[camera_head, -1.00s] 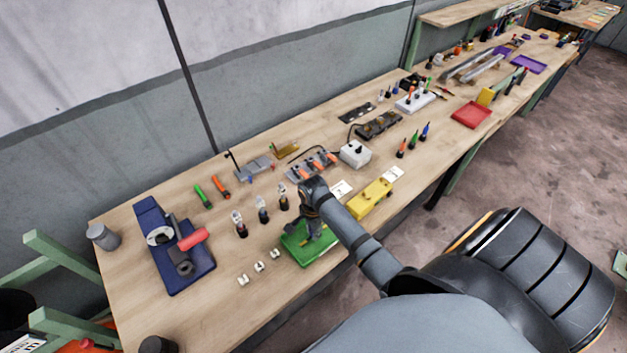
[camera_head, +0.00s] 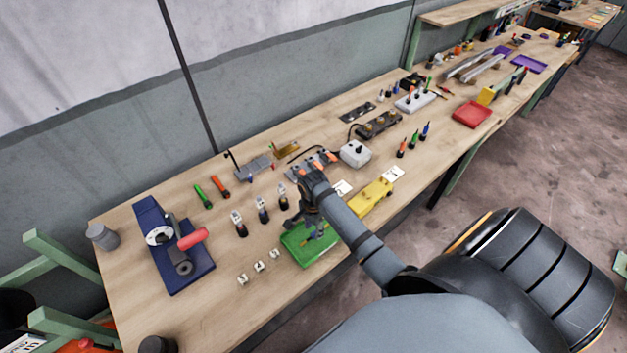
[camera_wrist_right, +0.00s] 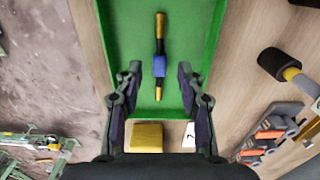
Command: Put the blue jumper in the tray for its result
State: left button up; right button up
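My left gripper is not in view.
A yellow box (camera_head: 371,197) stands right of the green tray. Several small white pieces (camera_head: 260,267) lie left of it, with upright clips (camera_head: 262,210) behind. A blue fixture with a red handle (camera_head: 194,239) is farther left. A red tray (camera_head: 471,114) is farther right.

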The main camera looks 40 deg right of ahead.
aim_at(314, 234)
notch_tip(314, 234, up, 10)
jog(key=b, duration=0.1)
jog(key=shift+f, duration=0.1)
dwell(0.4)
